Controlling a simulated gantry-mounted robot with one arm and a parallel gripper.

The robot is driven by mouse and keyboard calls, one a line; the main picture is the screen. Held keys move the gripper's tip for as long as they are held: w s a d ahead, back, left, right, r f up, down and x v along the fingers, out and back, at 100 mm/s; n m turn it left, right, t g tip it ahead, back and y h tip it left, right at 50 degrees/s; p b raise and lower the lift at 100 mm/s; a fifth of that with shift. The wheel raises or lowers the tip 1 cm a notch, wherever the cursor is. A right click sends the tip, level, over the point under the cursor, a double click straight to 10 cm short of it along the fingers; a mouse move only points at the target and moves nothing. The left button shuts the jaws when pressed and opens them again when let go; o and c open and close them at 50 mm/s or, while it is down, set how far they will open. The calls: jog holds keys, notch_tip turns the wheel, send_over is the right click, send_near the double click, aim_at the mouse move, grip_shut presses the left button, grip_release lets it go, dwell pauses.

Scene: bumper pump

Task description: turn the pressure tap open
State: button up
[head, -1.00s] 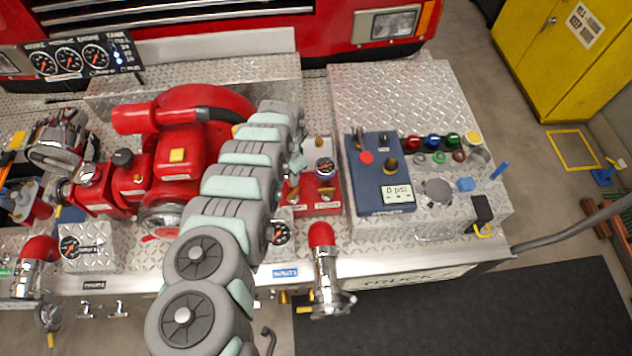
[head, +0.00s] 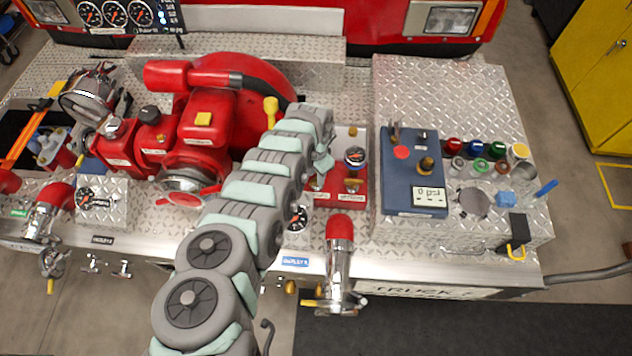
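A red block (head: 328,199) on a bright metal plate stands right of the red pump, with small white labels too small to read. Another brass piece shows at the block's left, partly behind my arm. My gripper (head: 323,162) is at the arm's far end, over the block's left side and left of the gauge. Its fingers are small and mostly hidden, and I see nothing held.
The red pump (head: 205,140) is left of my arm, with a yellow-knobbed lever (head: 270,108) close beside the arm. A blue panel (head: 408,150) reading 0 psi stands to the right. A red-capped chrome outlet (head: 340,262) is at the front edge.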

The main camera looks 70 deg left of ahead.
jog(key=shift+f+b, duration=0.4)
jog(key=shift+f, duration=0.4)
jog(key=shift+r, duration=0.1)
jog(key=shift+c, duration=0.5)
grip_shut()
